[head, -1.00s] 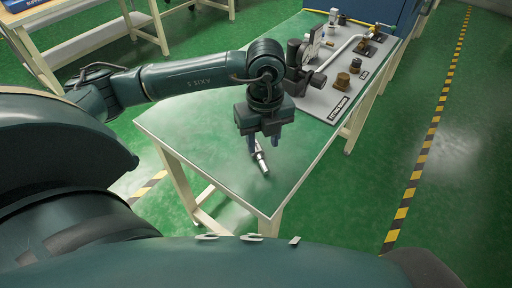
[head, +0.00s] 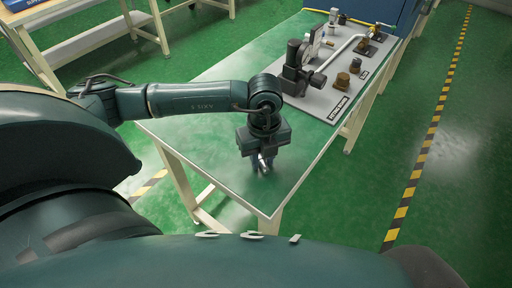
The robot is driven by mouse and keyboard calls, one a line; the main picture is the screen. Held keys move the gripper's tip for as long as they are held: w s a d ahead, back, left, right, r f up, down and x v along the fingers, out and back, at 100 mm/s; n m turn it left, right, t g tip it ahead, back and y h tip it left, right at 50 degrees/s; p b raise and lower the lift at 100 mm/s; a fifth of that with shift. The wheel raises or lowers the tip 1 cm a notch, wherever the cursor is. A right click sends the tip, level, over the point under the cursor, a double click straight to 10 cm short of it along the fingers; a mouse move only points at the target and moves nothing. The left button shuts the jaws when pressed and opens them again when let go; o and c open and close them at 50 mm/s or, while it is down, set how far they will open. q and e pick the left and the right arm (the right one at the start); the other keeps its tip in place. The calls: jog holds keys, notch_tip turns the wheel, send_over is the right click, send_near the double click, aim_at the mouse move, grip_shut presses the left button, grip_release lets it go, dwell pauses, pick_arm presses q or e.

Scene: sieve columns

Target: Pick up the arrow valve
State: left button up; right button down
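The arrow valve (head: 264,167) appears to be the small silver metal piece on the green table top, near the table's front end. Only its lower end shows clearly. My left gripper (head: 262,164) points down over it, with its dark fingers low around the valve at table height. The gripper body hides the valve's upper part. I cannot tell whether the fingers touch it or are closed on it. My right gripper is not in view.
A grey board (head: 325,98) with a black device (head: 298,70), brass fittings (head: 342,80) and a white pipe (head: 342,52) stands farther back on the table (head: 210,165). The table top around the valve is clear. The table's front corner is close by.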

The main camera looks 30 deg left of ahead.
pick_arm(q)
grip_shut()
jog(key=shift+r, duration=0.15)
